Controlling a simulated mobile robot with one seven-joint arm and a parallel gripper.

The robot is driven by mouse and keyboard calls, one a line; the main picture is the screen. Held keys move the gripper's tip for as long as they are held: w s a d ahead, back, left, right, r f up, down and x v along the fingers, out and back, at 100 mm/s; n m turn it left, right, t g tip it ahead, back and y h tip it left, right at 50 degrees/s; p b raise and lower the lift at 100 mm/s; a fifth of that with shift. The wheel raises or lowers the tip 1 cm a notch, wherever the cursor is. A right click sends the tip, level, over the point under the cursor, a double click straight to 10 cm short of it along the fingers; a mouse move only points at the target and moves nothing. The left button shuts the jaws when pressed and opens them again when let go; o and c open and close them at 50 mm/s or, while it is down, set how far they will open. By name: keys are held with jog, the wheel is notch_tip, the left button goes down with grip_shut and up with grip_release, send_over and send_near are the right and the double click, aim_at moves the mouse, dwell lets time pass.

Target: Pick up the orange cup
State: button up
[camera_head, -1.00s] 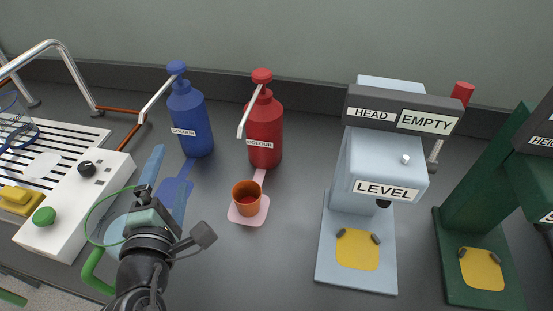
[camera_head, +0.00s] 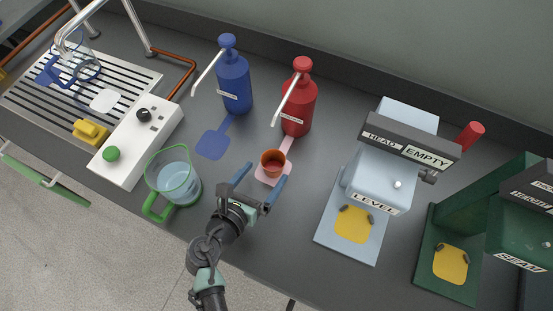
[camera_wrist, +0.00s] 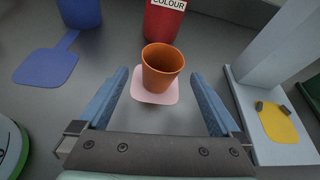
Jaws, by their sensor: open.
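The orange cup (camera_head: 272,162) stands upright on a pink pad (camera_head: 264,178) below the red bottle's spout. In the wrist view the cup (camera_wrist: 161,68) is ahead of my gripper, roughly centred between the two blue fingers, with its open top visible. My gripper (camera_head: 260,182) is open and empty on the near side of the cup. The fingers (camera_wrist: 160,98) point toward it and hold nothing.
A red bottle (camera_head: 298,103) stands behind the cup, a blue bottle (camera_head: 235,84) to its left. A clear jug with a green handle (camera_head: 173,179) is left of my gripper. A grey machine (camera_head: 378,178) and a green machine (camera_head: 462,225) stand to the right.

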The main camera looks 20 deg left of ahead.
aim_at(279, 155)
jog(key=x, duration=0.9)
jog(key=shift+d+f+b, duration=0.15)
jog(key=shift+b, duration=0.25)
jog(key=shift+c, duration=0.3)
jog(key=c, duration=1.4)
